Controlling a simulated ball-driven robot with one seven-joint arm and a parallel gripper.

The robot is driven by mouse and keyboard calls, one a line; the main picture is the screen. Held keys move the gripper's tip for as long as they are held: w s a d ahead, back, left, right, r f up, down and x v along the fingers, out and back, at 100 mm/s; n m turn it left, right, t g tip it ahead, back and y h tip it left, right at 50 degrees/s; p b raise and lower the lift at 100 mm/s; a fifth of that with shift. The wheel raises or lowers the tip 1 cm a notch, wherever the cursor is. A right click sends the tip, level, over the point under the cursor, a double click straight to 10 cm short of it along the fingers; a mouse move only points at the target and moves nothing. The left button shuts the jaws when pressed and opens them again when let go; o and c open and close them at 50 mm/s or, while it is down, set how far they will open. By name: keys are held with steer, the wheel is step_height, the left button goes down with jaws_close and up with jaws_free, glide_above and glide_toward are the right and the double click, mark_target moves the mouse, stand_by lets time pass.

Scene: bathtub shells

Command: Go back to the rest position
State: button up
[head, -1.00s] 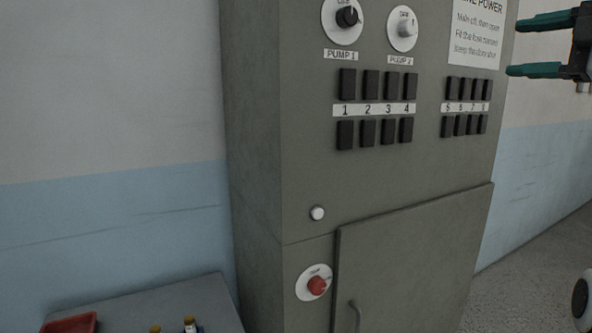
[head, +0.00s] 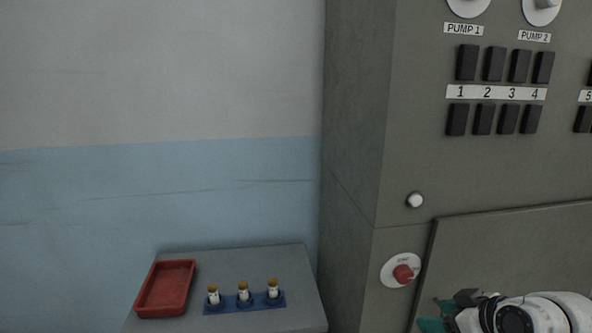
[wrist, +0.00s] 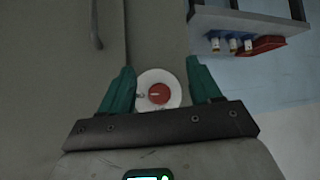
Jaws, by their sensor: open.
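My gripper (wrist: 161,88) is open and empty in the wrist view, its two green fingers spread apart. Between and beyond the fingertips shows the red knob (wrist: 159,93) on its white round plate, on the face of the grey cabinet. I cannot tell how far the fingers are from it. In the head view my gripper (head: 432,318) is at the bottom right, low in front of the cabinet (head: 352,190), partly cut off by the frame edge. The red knob (head: 403,273) is just above it there.
A grey table (head: 235,262) left of the cabinet carries a red tray (head: 140,309) and a blue holder (head: 212,309) with three small bottles. Black switches (head: 493,64) and a white button (head: 415,200) are on the cabinet. The wall area above the table is clear.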

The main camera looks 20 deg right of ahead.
steer(key=s+a+f+m+g, duration=0.1)
steer(key=s+a+f+g, duration=0.1)
steer(key=s+a+f, duration=0.4)
steer(key=s+a+f+g, duration=0.2)
steer(key=a+f, duration=0.3)
steer(key=f, duration=0.3)
steer(key=s+a+f+g, duration=0.2)
steer(key=s+f, duration=0.2)
steer(key=s, duration=0.3)
steer(key=s+a+f+m+g, duration=0.1)
steer(key=s+a+f+g, duration=0.1)
steer(key=s+f, duration=0.2)
steer(key=s, duration=0.3)
steer(key=shift+s+g+h, duration=0.3)
steer(key=shift+h, duration=0.1)
steer(key=shift+o, duration=0.3)
steer(key=shift+a, duration=0.15)
